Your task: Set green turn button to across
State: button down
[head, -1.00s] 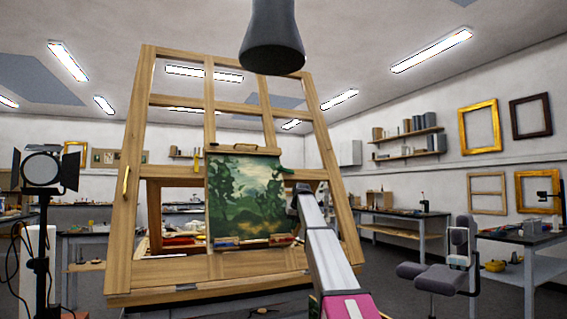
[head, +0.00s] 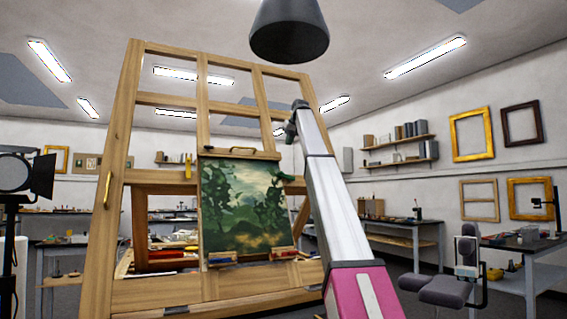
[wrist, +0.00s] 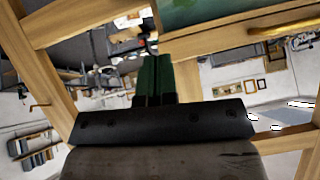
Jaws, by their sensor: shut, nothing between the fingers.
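The green turn button (head: 286,178) is a small piece at the right edge of the landscape painting (head: 243,208), in the head view. It appears to lie roughly sideways, but it is too small to read its exact angle. My gripper's dark green fingers (wrist: 154,78) are shut together with nothing between them in the wrist view, which looks upside down. The green of the painting (wrist: 205,8) and a wooden bar show beyond the fingertips.
The tall wooden frame (head: 117,200) surrounds the painting. A yellow piece (head: 188,167) is left of the painting, and a brass handle (head: 107,190) is on the left post. A lamp (head: 25,172) stands at left, a chair (head: 450,285) at right.

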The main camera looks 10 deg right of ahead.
send_over(280, 173)
jog(key=s+d, duration=0.2)
notch_tip(280, 173, down, 8)
jog(key=shift+s+a+f, duration=0.1)
jog(key=shift+a+f, duration=0.1)
jog(key=shift+f, duration=0.8)
jog(key=shift+s+a+f, duration=0.1)
jog(key=shift+a+f, duration=0.1)
jog(key=shift+f, duration=0.8)
